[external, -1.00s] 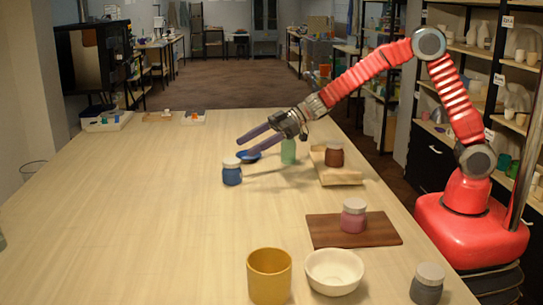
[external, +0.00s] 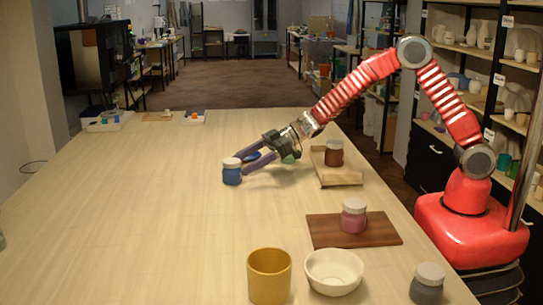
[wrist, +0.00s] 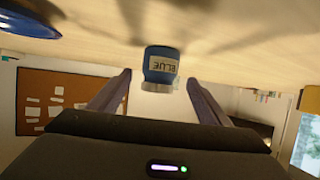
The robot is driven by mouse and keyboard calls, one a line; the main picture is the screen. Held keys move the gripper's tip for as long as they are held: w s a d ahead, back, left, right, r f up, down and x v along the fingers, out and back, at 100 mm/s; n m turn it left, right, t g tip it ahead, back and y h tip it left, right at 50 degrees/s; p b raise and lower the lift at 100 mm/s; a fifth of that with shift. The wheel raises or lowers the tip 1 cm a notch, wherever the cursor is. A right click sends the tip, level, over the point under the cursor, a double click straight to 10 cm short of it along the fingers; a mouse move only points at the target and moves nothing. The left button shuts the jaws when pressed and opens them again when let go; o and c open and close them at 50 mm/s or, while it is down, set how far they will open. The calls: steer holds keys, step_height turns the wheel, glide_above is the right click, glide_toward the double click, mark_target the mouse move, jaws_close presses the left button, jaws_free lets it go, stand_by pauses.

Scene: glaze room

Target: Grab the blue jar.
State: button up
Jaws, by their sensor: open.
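The blue jar (external: 232,174) with a pale lid stands upright on the table, left of my gripper in the external view. In the wrist view the blue jar (wrist: 161,66) appears upside down, with a label reading "BLUE", ahead of and between the two fingers. My gripper (external: 240,164) is open and low over the table, its fingers reaching toward the jar. In the wrist view the open gripper (wrist: 158,80) shows a finger on each side, with gaps to the jar. I cannot tell exactly how far the fingertips reach along the jar.
A blue dish (external: 252,155) lies just behind the fingers. A green jar (external: 289,158) is partly hidden behind my gripper. A brown jar (external: 334,153) stands on a wooden tray (external: 340,180), and a pink jar (external: 353,216) on a dark board (external: 322,233).

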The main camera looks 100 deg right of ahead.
mark_target(231, 170)
steer(key=shift+x, duration=2.6)
steer(key=shift+d+f, duration=0.1)
steer(key=c, duration=1.3)
step_height(231, 170, up, 10)
steer(key=shift+r, duration=0.1)
